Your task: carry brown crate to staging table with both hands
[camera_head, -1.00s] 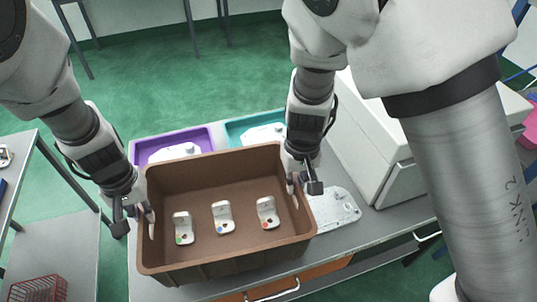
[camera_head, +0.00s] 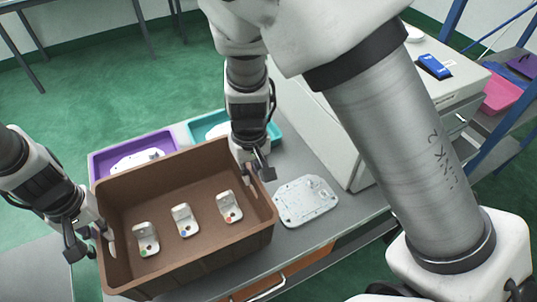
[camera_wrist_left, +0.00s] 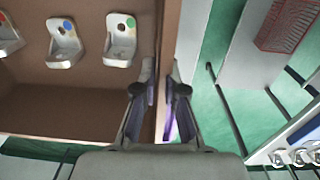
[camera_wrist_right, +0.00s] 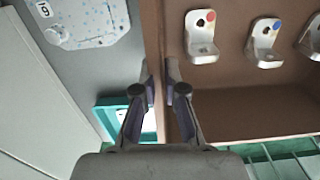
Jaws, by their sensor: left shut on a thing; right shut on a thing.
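The brown crate (camera_head: 190,252) is an open box with three white brackets inside, marked with green (camera_head: 145,240), blue (camera_head: 184,220) and red (camera_head: 229,207) dots. My left gripper (camera_head: 97,240) is shut on the crate's left wall; in the left wrist view its fingers (camera_wrist_left: 160,95) straddle that wall. My right gripper (camera_head: 256,172) is shut on the right wall; its fingers (camera_wrist_right: 160,85) straddle it in the right wrist view. The crate is over the grey table; whether its bottom touches cannot be told. I cannot tell which surface is the staging table.
A purple tray (camera_head: 103,166) and a teal tray (camera_head: 204,128) lie behind the crate. A white casting plate (camera_head: 306,201) lies right of it. A white machine (camera_head: 315,120) stands beyond. A red basket (camera_wrist_left: 289,25) shows in the left wrist view.

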